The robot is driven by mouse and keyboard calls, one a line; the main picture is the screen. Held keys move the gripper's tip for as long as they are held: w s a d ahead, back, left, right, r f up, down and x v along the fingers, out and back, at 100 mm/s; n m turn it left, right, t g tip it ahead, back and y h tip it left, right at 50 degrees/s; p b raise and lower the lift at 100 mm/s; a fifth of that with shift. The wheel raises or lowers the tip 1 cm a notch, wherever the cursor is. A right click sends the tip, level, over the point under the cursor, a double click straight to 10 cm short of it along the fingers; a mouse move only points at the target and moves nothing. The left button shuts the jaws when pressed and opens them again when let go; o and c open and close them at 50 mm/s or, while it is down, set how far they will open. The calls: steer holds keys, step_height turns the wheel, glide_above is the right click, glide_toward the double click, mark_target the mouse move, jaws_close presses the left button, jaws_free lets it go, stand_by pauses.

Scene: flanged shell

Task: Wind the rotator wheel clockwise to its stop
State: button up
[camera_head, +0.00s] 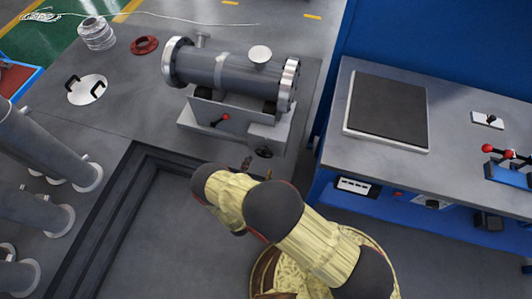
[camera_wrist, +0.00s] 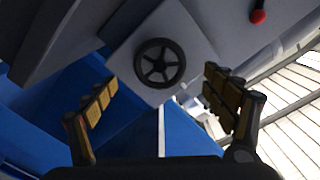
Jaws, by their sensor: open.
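The rotator wheel (camera_wrist: 159,64) is a small dark spoked handwheel on the light grey face of the stand, and it faces the camera in the wrist view. It also shows in the head view (camera_head: 264,153) at the lower right of the stand. My gripper (camera_wrist: 162,98) is open and empty, with its brown-padded fingers to the left and right below the wheel in the picture. No finger appears to touch the wheel. In the head view, my arm hides most of my gripper; only small finger parts show near the wheel.
The flanged shell (camera_head: 225,72) lies on the stand (camera_head: 205,112). A red-knobbed lever (camera_head: 226,117) sticks out of the stand, with its knob also at the top right in the wrist view (camera_wrist: 258,17). A blue workbench (camera_head: 345,140) stands to the right.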

mark_target(263, 154)
steer(key=b+x, duration=0.1)
steer(key=x, duration=0.6)
steer(key=shift+w+d+b, duration=0.1)
steer(key=shift+w+b, duration=0.15)
steer(key=shift+b, duration=0.1)
steer(key=c, duration=0.3)
steer(key=c, duration=0.8)
steer(key=shift+c, duration=0.3)
